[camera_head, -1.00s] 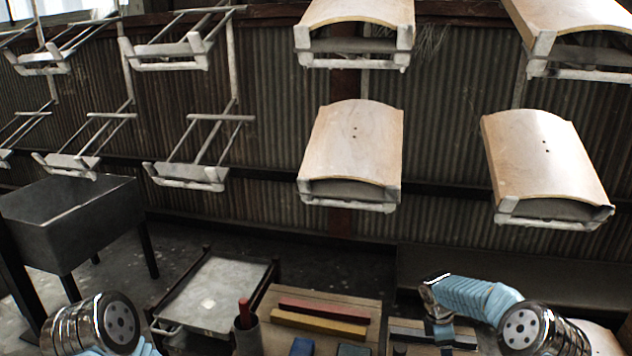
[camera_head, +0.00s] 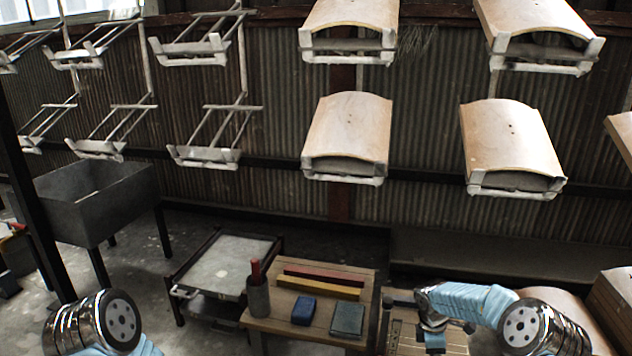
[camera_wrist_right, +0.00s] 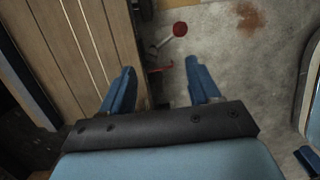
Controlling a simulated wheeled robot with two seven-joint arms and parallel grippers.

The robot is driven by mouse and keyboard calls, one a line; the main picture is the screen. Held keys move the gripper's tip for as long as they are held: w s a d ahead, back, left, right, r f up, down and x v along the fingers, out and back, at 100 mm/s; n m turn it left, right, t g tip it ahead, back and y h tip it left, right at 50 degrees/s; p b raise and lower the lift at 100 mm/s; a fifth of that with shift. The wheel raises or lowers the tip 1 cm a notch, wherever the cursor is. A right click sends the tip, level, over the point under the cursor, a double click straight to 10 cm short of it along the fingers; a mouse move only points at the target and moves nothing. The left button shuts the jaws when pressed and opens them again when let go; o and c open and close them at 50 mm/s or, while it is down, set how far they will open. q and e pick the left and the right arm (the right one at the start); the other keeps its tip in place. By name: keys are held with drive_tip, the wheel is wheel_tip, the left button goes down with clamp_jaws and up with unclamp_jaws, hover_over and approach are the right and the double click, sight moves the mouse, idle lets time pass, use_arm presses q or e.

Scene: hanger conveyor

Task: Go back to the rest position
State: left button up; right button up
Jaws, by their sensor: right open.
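My right gripper (camera_wrist_right: 160,80) is open in the right wrist view. Its two blue fingers are wide apart with nothing held between them. A wooden surface with dark grooves lies left of the fingers, and grey floor shows beyond and below them. In the head view my right arm comes in at the lower right, and its gripper (camera_head: 433,340) points down over a slatted wooden surface. My left arm shows only as a metal joint and blue link at the lower left. The left gripper is outside the picture.
A wooden table (camera_head: 268,325) holds a red bar (camera_head: 325,276), a yellow bar (camera_head: 318,287), a blue block (camera_head: 303,310) and a grey cup (camera_head: 258,297). A cart (camera_head: 222,268) and a grey bin (camera_head: 95,205) stand left. Curved wooden panels (camera_head: 347,137) hang on hangers behind.

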drive_tip(key=s+a+f+m+y, duration=0.3)
drive_tip(key=s+a+f+m, duration=0.25)
drive_tip(key=s+a, duration=0.5)
drive_tip(key=s+a+f+m+y, duration=0.4)
drive_tip(key=s+a+m, duration=0.2)
drive_tip(key=s+a, duration=0.4)
drive_tip(key=s+d+m+t, duration=0.1)
drive_tip(key=s+m, duration=0.5)
drive_tip(key=s, duration=0.4)
wheel_tip(320, 180, up, 13)
drive_tip(key=p, duration=1.3)
drive_tip(key=shift+w+a+f+h, duration=0.15)
drive_tip(key=shift+a+h, duration=0.15)
